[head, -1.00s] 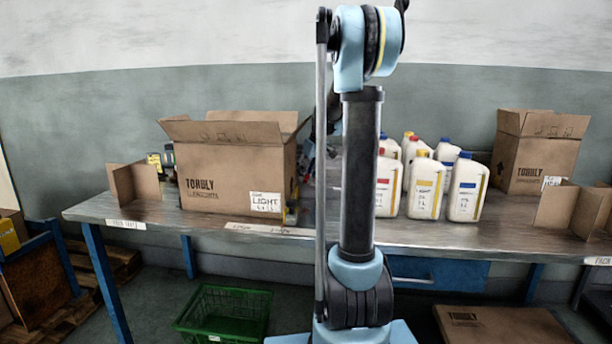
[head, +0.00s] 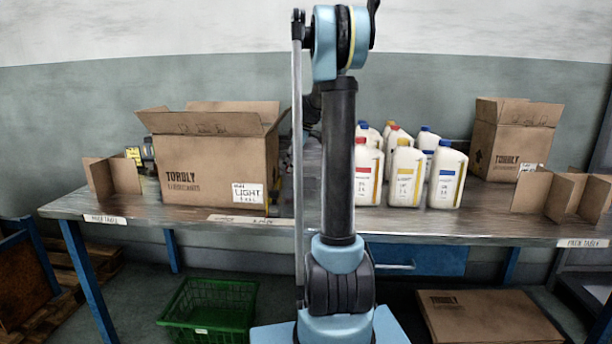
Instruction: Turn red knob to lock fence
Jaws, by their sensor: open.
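No red knob and no fence can be made out in the head view. My arm (head: 340,165) stands upright in the middle of the picture and its top runs to the upper edge. My gripper's fingers cannot be made out; a dark part shows behind the arm, but I cannot tell what it is. The arm hides a strip of the table behind it.
A metal table (head: 480,222) spans the view. It bears an open carton (head: 215,165) at left, several white bottles (head: 405,175) right of my arm, and another carton (head: 510,140) at far right. A green basket (head: 210,318) and a flat carton (head: 490,318) lie below.

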